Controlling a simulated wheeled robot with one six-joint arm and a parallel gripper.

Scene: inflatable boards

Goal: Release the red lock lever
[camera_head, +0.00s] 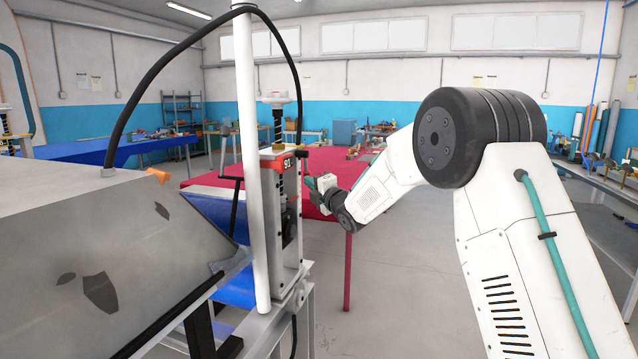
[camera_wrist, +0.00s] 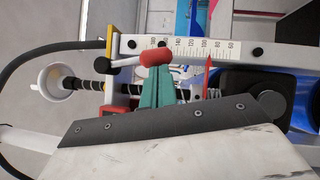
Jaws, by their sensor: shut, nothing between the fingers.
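The red lock lever shows in the wrist view as a rounded red grip (camera_wrist: 156,57) on a short silver rod that runs left to a dark joint beside the scale. My gripper (camera_wrist: 160,78) has green fingers, which are shut with nothing between them. Their tips are right at the red grip and overlap its lower edge in the picture; I cannot tell whether they touch. In the head view my gripper (camera_head: 314,184) is at the right side of the upright press unit (camera_head: 285,215). The lever is too small to make out there.
A white scale bar (camera_wrist: 190,47) and a thin red pointer (camera_wrist: 209,72) lie close to the fingers. A white hand knob (camera_wrist: 55,82) tops the threaded shaft. In the head view a white post (camera_head: 247,150) and a grey metal housing (camera_head: 90,250) stand left. Floor is clear below my arm.

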